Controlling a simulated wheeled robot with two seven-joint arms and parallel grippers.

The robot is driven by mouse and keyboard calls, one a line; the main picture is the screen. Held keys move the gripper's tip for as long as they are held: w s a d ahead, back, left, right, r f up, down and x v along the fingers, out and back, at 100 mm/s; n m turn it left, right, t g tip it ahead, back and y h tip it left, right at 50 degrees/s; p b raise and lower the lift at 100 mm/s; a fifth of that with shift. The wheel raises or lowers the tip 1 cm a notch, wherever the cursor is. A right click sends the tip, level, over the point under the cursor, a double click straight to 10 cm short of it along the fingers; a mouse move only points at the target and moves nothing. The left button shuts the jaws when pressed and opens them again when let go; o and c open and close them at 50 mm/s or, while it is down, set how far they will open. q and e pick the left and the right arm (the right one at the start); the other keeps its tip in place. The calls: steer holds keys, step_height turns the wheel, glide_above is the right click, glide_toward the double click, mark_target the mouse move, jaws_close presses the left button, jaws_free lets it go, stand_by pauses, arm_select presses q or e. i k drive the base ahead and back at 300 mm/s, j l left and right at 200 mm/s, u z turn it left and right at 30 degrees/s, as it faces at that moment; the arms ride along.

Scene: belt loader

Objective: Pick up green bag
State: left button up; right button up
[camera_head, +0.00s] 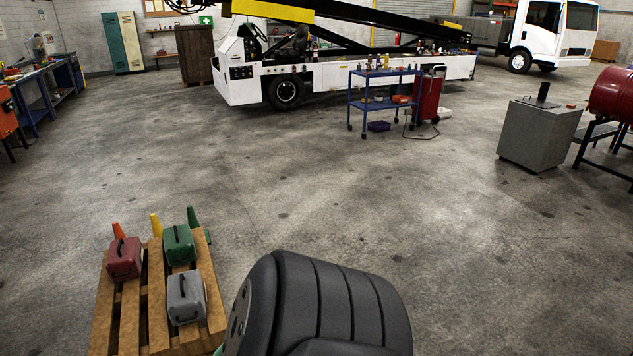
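The green bag (179,246) sits upright on a wooden pallet (156,313) at the lower left, with a dark handle on top. A dark red bag (124,260) is to its left and a grey bag (186,299) is in front of it, both on the same pallet. Neither of my grippers shows in the view, and nothing is seen touching the green bag.
Small cones, including a yellow one (156,226), stand behind the bags. A large black ribbed object (320,305) fills the lower middle, right of the pallet. A blue cart (384,101) and white belt loader (340,74) stand far back. The middle floor is clear.

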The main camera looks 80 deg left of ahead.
mark_target(179, 243)
steer(key=u, duration=3.7)
